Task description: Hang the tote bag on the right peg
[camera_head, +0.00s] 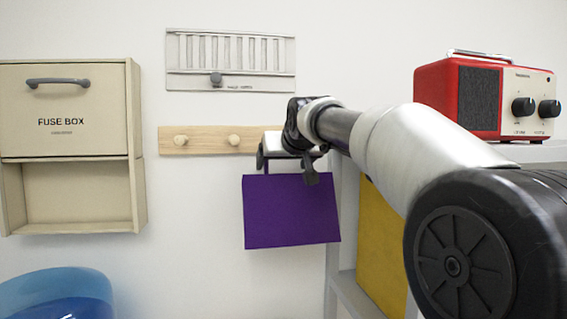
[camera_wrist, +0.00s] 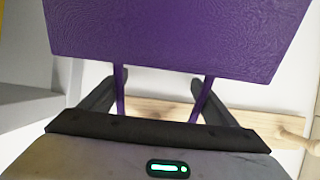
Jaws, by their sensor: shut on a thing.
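The purple tote bag (camera_head: 290,212) hangs upright below my gripper (camera_head: 286,167), in front of the wall. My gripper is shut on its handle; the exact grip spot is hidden. In the wrist view the bag (camera_wrist: 180,38) fills the top, and its two straps run down between the dark fingers (camera_wrist: 154,90). A pale wooden rail (camera_head: 208,146) on the wall carries a left peg (camera_head: 181,141) and another peg (camera_head: 234,141) to its right. My gripper covers the rail's right end, so a further peg there cannot be ruled out.
A grey shelf unit (camera_head: 343,215) stands right of the bag, with a yellow panel (camera_head: 380,245) in it and a red radio (camera_head: 478,98) on top. A vent panel (camera_head: 230,58) is above the rail. A fuse box (camera_head: 62,125) and blue bin (camera_head: 58,292) are left.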

